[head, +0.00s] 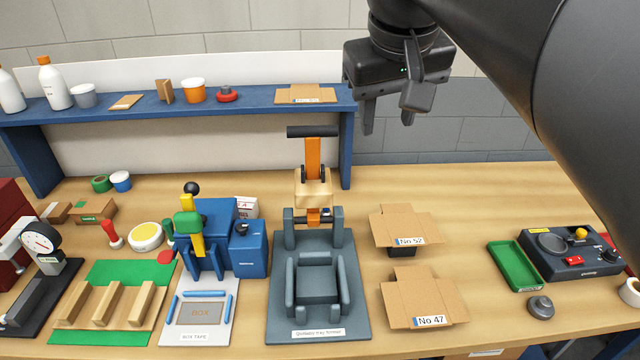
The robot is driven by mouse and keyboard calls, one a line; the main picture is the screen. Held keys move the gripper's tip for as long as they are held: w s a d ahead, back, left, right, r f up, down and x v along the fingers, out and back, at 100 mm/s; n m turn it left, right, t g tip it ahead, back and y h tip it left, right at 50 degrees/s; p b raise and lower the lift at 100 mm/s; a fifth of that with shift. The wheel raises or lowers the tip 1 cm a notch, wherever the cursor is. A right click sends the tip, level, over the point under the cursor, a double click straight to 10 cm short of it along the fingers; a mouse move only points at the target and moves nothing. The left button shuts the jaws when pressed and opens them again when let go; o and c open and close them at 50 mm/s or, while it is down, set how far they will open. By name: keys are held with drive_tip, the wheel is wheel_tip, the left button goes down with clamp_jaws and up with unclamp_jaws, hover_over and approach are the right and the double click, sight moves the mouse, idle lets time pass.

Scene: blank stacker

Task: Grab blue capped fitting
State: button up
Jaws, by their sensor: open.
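A small blue and white round piece (121,181) stands at the back left of the bench, beside a green ring-shaped piece (101,183). It is the nearest match to a blue capped fitting, but at this size I cannot tell whether its blue part is a cap. My gripper (388,119) is at the top, right of centre, raised above the bench by the shelf's right end. Its two fingers point down, open, with nothing between them. It is far to the right of the blue piece and apart from everything on the bench.
A blue shelf (210,104) with bottles and cups runs along the back left. A grey press (315,290) with an orange lever stands mid-bench, beside a blue taping machine (215,235). Open cartons (405,285), a green tray (514,265) and a control box (570,262) lie right. The back right bench is clear.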

drive_tip(key=w+a+r+n, duration=0.2)
drive_tip(key=w+a, duration=0.2)
drive_tip(key=w, duration=0.7)
drive_tip(key=w+f+n+g+y, duration=0.15)
drive_tip(key=w+f, duration=0.25)
drive_tip(key=w, duration=0.6)
drive_tip(key=w+f+n+g, duration=0.1)
drive_tip(key=w+f+g, duration=0.15)
drive_tip(key=w, duration=0.85)
drive_tip(key=shift+t, duration=0.4)
drive_tip(key=f, duration=3)
drive_tip(key=shift+w+a+f, duration=0.25)
drive_tip(key=shift+a+f, duration=0.05)
drive_tip(key=shift+a, duration=0.05)
drive_tip(key=shift+w+a+f, duration=0.1)
drive_tip(key=shift+a+f, duration=0.05)
drive_tip(key=shift+f, duration=1.4)
drive_tip(key=shift+a+f, duration=0.15)
drive_tip(key=shift+f, duration=1.35)
drive_tip(key=shift+c, duration=0.2)
clamp_jaws()
